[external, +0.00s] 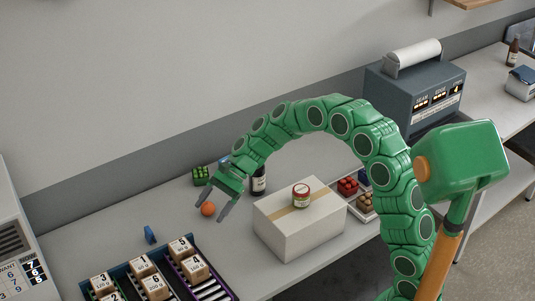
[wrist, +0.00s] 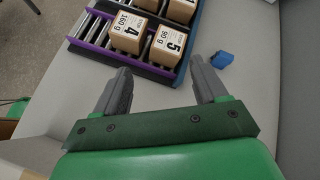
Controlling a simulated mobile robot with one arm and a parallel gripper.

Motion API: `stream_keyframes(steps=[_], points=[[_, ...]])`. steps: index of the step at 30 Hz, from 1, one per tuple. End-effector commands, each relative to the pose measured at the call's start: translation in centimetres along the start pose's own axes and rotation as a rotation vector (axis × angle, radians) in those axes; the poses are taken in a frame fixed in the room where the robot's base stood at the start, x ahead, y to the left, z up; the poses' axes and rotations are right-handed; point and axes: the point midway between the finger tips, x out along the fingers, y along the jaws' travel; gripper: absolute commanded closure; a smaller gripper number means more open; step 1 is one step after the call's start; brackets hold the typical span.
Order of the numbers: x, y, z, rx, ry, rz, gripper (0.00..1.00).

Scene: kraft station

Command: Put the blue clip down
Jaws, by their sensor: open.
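The blue clip (external: 150,234) rests on the grey table, left of my gripper and behind the parcel rack. In the wrist view the blue clip (wrist: 222,59) lies just beyond and right of the right fingertip, apart from it. My gripper (external: 214,204) is open above the table. In the wrist view both grey fingers of my gripper (wrist: 160,66) are spread with nothing between them.
The rack (wrist: 154,68) with several numbered boxes stands near the clip.

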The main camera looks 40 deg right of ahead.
Motion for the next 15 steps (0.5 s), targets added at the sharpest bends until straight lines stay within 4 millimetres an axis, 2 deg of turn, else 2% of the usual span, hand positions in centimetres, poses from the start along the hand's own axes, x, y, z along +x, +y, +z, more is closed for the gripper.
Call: stream_keyframes(steps=[3, 15], points=[[-1.9, 2.5, 1.4, -0.079, 0.039, 0.036, 0.28], [-6.9, 12.0, 4.4, -0.319, 0.161, 0.189, 0.28]])
